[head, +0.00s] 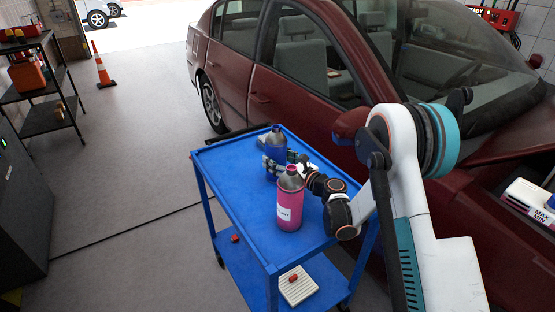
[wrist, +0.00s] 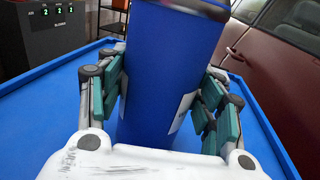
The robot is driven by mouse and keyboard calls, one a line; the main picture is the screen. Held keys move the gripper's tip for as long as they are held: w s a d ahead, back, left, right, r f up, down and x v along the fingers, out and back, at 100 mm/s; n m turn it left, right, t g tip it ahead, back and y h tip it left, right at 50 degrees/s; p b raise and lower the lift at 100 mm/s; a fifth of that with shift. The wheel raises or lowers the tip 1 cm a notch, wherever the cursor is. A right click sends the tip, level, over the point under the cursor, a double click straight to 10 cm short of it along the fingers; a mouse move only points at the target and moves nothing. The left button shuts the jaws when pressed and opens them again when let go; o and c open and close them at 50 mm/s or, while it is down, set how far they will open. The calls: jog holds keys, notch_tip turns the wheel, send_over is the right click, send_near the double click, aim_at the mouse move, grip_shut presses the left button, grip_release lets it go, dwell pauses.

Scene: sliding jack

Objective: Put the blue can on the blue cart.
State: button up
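The blue can (head: 276,140) stands upright on the top of the blue cart (head: 236,176), toward its far end. In the wrist view the green pads of my gripper (wrist: 165,90) lie against the can on both sides. The can appears to rest on the cart top, though its base is partly hidden.
A pink can (head: 290,203) stands on the cart nearer the head camera, close to my wrist. A dark red car (head: 275,95) is just beyond the cart. A shelf (head: 45,118) and an orange cone (head: 102,70) are at the left. Floor left of the cart is clear.

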jog(key=shift+o, duration=1.3)
jog(key=shift+r, duration=0.2)
jog(key=p+v, duration=0.1)
jog(key=v, duration=1)
jog(key=shift+s+d, duration=0.35)
jog(key=shift+r, duration=0.15)
